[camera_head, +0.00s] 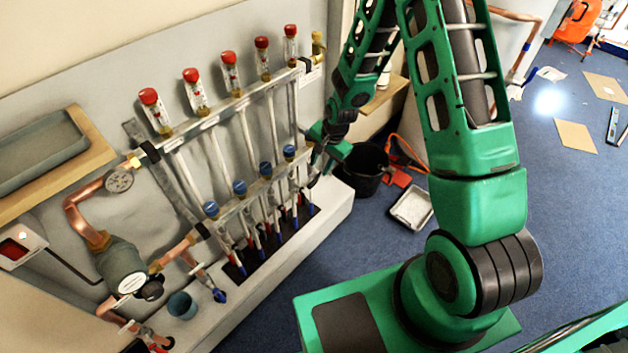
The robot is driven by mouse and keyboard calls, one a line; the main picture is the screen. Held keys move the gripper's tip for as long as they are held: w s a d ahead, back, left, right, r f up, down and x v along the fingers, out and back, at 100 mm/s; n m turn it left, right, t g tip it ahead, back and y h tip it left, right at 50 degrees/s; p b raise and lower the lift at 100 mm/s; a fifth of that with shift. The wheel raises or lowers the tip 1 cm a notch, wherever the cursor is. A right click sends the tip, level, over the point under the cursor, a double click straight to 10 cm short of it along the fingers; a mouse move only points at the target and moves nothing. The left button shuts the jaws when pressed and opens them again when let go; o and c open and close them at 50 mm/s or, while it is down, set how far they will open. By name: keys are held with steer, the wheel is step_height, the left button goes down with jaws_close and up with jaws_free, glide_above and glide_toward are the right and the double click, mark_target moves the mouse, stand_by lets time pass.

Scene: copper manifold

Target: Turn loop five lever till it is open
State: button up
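The copper and steel manifold is fixed to the wall in the head view, with an upper bar (225,108) and a lower bar (250,190). Red-capped flow meters top the upper bar; the rightmost red cap (290,31) is in plain view. Round blue caps sit along the lower bar; the rightmost visible one (289,151) is just left of my gripper. My gripper (314,178) is at the lower bar's right end, pointing down. It covers part of that end. I cannot make out loop five's lever, its position, or whether the fingers touch anything. The fingers are small and dark.
A black bucket (362,170) and a white tray (412,208) stand on the blue floor right of the manifold's ledge (334,200). A pump (124,264) and a small blue cup (182,305) are at lower left. Cardboard sheets (575,135) lie far right.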

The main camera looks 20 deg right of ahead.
mark_target(314, 182)
steer(key=x, duration=1)
steer(key=shift+f, duration=0.25)
jaws_close()
